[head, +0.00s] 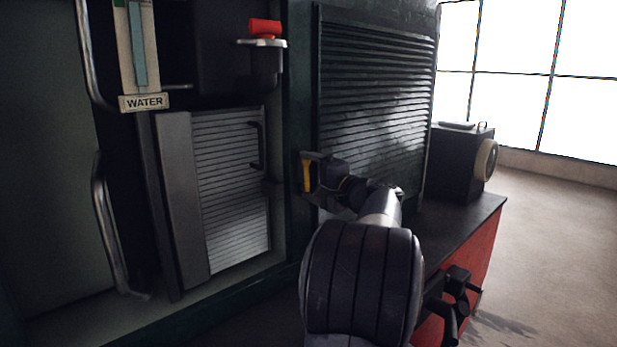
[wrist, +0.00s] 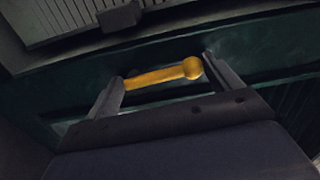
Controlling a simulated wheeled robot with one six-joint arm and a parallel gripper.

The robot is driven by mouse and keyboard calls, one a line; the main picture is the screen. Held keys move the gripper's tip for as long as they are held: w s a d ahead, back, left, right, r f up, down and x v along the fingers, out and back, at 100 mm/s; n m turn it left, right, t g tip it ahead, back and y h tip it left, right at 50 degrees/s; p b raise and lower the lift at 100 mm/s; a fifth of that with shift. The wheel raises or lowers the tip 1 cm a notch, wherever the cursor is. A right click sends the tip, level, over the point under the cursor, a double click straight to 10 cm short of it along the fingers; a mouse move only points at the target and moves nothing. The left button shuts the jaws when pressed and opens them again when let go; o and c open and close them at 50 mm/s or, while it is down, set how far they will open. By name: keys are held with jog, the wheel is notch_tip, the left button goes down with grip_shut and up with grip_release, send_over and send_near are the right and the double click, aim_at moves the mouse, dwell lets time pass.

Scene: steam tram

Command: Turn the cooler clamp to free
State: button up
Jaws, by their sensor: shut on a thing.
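The cooler clamp shows as a yellow handle (head: 306,176) hanging at the dark green post left of the large louvred panel in the head view. In the wrist view the yellow handle (wrist: 160,76) lies nearly level, with a round knob at its right end. My gripper (head: 305,158) is at the handle in the head view. In the wrist view my gripper's two fingers (wrist: 164,74) stand at the two ends of the handle, shut on it. The clamp's pivot and any free mark are not visible.
The louvred panel (head: 375,110) stands behind my arm. At left are a slatted door (head: 230,190) with a black handle, a WATER gauge (head: 144,102) and a red knob (head: 265,28). A dark bench with a red side (head: 465,265) and black box (head: 455,160) is at right. Open floor lies beyond.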

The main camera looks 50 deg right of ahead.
jog(key=shift+d+f+m, duration=0.15)
jog(key=shift+f+m, duration=0.3)
jog(key=shift+m, duration=0.05)
jog(key=o, duration=1.2)
jog(key=shift+s+r, duration=0.2)
jog(key=shift+s, duration=0.05)
jog(key=s+a+b, duration=0.1)
jog(key=s, duration=0.9)
jog(key=shift+s+b, duration=0.2)
jog(key=shift+b, duration=0.1)
jog(key=shift+w+a, duration=0.1)
jog(key=shift+n, duration=0.3)
jog(key=w, duration=0.3)
jog(key=w+p, duration=0.1)
jog(key=w, duration=0.3)
jog(key=w+d, duration=0.1)
jog(key=w, duration=0.2)
jog(key=shift+w+r+p, duration=0.15)
jog(key=shift+w+p, duration=0.15)
jog(key=shift+w, duration=0.05)
